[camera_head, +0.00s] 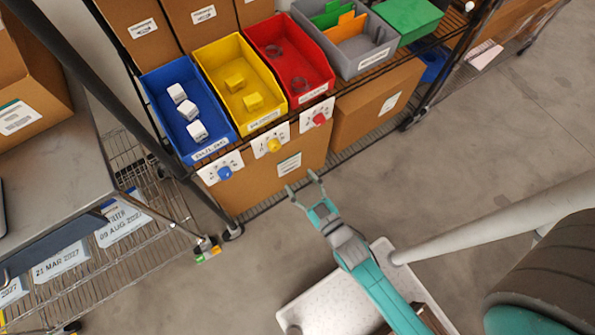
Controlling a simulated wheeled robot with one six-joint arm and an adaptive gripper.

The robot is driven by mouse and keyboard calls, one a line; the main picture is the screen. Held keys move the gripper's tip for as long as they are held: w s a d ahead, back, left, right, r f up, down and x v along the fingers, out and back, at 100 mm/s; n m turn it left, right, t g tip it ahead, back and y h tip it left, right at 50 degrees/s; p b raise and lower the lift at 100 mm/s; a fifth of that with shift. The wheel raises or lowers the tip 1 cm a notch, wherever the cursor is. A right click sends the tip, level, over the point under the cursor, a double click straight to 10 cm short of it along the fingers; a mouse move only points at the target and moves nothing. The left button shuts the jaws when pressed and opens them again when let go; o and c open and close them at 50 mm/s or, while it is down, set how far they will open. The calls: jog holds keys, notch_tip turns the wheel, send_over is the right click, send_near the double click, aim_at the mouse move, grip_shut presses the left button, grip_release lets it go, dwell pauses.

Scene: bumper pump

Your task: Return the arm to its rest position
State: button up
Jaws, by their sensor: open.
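My gripper (305,191) is at the middle of the head view, at the end of my teal and grey arm. Its two fingers are spread apart with nothing between them. It appears in front of the shelf rack, below the red bin and the dial cards, over the floor. I cannot tell its exact distance from the cardboard box behind it. The arm runs from the lower right up to the gripper.
The rack holds a blue bin (155,103) with white blocks, a yellow bin (226,61) with yellow blocks, a red bin (290,57) with rings, and a grey bin (365,62). Dial cards hang below. A grey table (60,165) stands left. Floor (480,130) is clear right.

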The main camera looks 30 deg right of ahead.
jog(key=shift+s, duration=0.1)
dwell(0.5)
jog(key=s+r+m+g, duration=0.1)
jog(key=s+r, duration=0.6)
jog(key=s, duration=0.4)
jog(key=s+r+m+g, duration=0.1)
jog(key=s+r+g, duration=0.1)
jog(key=s+r, duration=0.5)
jog(key=s, duration=0.4)
jog(key=shift+s, duration=0.2)
